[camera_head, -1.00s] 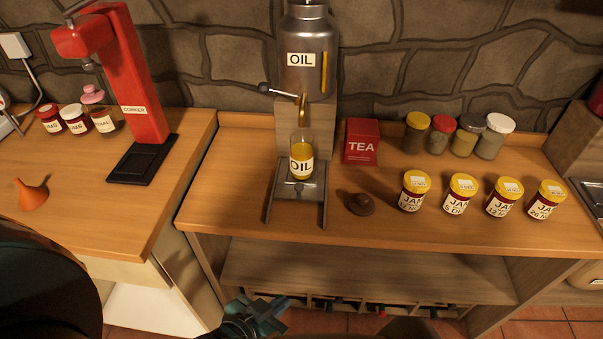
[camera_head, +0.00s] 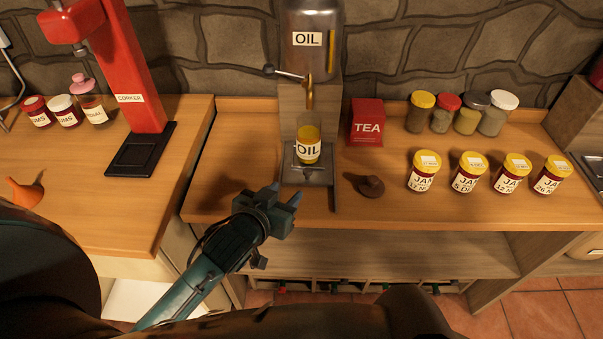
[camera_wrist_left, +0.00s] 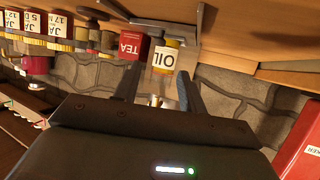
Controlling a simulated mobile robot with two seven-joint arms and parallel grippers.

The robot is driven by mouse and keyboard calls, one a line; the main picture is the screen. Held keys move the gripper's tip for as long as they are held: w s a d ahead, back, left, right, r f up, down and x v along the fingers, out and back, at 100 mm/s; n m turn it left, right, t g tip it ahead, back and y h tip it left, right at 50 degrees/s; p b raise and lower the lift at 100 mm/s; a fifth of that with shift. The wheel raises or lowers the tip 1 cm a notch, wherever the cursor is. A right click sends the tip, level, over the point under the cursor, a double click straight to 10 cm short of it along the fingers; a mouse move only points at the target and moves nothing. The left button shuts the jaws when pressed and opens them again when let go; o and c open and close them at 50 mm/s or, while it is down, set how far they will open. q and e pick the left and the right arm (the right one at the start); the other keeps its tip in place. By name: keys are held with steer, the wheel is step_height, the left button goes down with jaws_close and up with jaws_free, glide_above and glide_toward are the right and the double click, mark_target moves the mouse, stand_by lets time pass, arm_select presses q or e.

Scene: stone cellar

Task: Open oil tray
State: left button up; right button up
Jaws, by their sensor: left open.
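The oil tray (camera_head: 318,178) is a dark metal stand on the wooden counter below the spout of the metal oil canister (camera_head: 311,60). A glass jar labelled OIL (camera_head: 308,150), with yellow oil in it, stands on the tray under the spout. My left gripper (camera_head: 285,194) is open, at the counter's front edge, just in front of and to the left of the tray. It partly hides the tray's left side. In the left wrist view, the OIL jar (camera_wrist_left: 164,60) shows between the two fingers, beyond them. My right gripper is not in view.
Several jam jars (camera_head: 467,173) and spice jars (camera_head: 440,116) are farther right. A red corker (camera_head: 130,75) stands at the left. The counter's front right strip is clear.

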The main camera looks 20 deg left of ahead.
mark_target(306, 173)
arm_select(q)
steer(key=x, duration=1.1)
steer(key=shift+d, duration=0.1)
jaws_close()
